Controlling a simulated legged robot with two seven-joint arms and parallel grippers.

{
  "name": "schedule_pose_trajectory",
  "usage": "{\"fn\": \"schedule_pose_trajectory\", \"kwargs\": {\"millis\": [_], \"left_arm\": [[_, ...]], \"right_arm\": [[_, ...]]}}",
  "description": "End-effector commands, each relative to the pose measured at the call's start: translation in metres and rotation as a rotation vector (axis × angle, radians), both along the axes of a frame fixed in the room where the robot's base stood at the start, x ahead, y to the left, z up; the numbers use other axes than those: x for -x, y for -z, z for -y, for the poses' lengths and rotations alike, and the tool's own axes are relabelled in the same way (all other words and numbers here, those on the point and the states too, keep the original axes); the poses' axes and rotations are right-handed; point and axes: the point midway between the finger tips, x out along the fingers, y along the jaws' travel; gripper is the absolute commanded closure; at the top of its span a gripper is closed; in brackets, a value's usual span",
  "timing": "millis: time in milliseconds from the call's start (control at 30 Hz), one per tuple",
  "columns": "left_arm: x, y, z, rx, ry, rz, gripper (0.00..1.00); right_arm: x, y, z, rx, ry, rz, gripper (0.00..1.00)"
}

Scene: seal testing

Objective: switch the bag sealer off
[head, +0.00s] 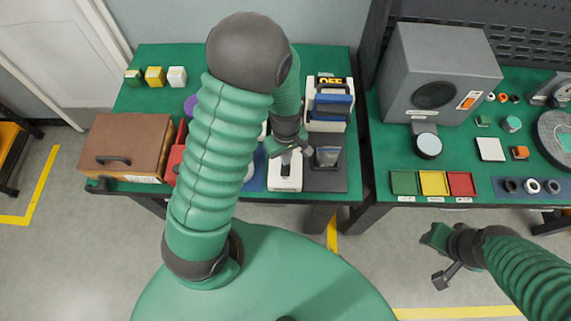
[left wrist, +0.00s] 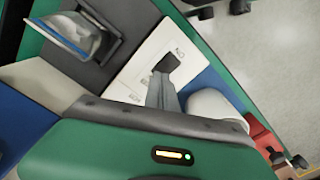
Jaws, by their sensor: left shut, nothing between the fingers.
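The bag sealer (head: 330,122) is a pale machine with a blue bar on the green bench, and its display (head: 330,83) reads OFF in orange. A white switch box (head: 285,180) stands at the bench's front edge, left of the dark pad. In the left wrist view the white panel (left wrist: 139,62) carries printed labels, one reading ON. My left gripper (head: 287,154) is shut and empty over the box; its fingertips (left wrist: 168,66) cover part of the panel. Contact cannot be told. My right gripper (head: 440,258) is open and empty over the floor.
A clear pouch (head: 327,156) stands on the dark pad (head: 326,180), close right of my left gripper. A brown case (head: 127,142) and a red bin (head: 173,163) are to the left. The right bench holds a grey machine (head: 437,65) and coloured trays (head: 433,183).

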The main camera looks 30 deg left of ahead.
Motion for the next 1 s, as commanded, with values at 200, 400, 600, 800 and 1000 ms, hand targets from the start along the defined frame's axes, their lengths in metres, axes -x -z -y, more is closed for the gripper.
{"fn": "schedule_pose_trajectory", "kwargs": {"millis": [200, 400, 600, 800, 1000], "left_arm": [[0.0, -0.027, 0.0, 0.0, 0.001, 0.0, 1.0], [0.0, -0.046, 0.0, 0.0, 0.001, 0.0, 1.0], [0.0, -0.054, 0.0, 0.0, 0.001, 0.0, 1.0], [0.0, -0.052, 0.0, 0.0, 0.001, 0.0, 1.0], [0.0, -0.056, 0.002, 0.002, 0.029, 0.008, 1.0]], "right_arm": [[0.0, -0.027, 0.0, 0.0, 0.0, 0.0, 0.66], [0.0, -0.046, 0.0, 0.0, 0.0, 0.0, 0.66], [0.0, -0.054, 0.0, 0.0, 0.0, 0.0, 0.66], [0.0, -0.052, 0.0, 0.0, 0.0, 0.0, 0.66], [0.0, -0.051, 0.0, 0.0, 0.0, 0.0, 0.66]]}}
